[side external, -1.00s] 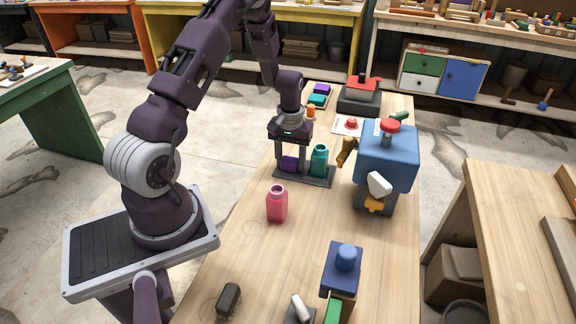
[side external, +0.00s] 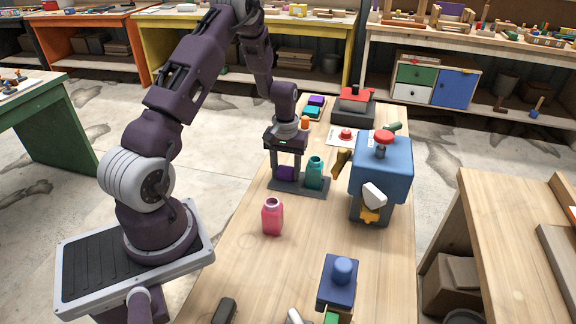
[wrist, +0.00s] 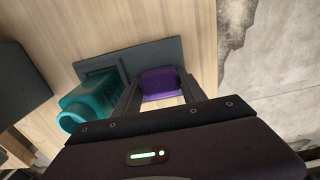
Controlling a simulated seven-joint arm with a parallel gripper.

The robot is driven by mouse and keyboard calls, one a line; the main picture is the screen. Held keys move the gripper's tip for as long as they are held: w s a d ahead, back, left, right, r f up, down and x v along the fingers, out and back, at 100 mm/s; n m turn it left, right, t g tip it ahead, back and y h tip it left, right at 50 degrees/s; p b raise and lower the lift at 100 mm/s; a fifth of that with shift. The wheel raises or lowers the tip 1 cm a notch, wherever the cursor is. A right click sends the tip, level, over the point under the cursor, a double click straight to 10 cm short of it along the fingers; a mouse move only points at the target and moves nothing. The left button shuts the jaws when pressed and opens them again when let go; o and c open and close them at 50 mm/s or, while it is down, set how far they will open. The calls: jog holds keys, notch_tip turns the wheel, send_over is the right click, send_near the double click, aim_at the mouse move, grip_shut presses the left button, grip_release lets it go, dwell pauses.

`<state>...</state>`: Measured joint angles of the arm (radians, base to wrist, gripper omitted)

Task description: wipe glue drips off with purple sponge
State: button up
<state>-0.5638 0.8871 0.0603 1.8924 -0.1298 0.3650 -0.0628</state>
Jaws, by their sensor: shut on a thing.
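The purple sponge (side external: 286,173) sits at the left part of a dark grey tray (side external: 313,192) on the wooden bench. My gripper (side external: 286,174) points down over the tray, its fingers on either side of the sponge and shut on it. In the wrist view the sponge (wrist: 160,82) shows between the two fingertips. A teal bottle (side external: 315,172) stands on the tray just right of my gripper; it also shows in the wrist view (wrist: 88,100). I cannot make out any glue drips.
A pink bottle (side external: 272,217) stands in front of the tray. A blue-topped machine (side external: 382,165) with a red knob is to the right. A blue block-shaped device (side external: 338,282) is nearer the front. A red-and-black device (side external: 353,103) stands at the back. The bench between has clear wood.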

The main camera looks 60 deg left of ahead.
aim_at(280, 192)
jog(key=shift+s+d, duration=1.95)
jog(key=shift+w+a, duration=3.3)
jog(key=shift+a, duration=0.05)
notch_tip(280, 192, up, 8)
jog(key=shift+d, duration=0.1)
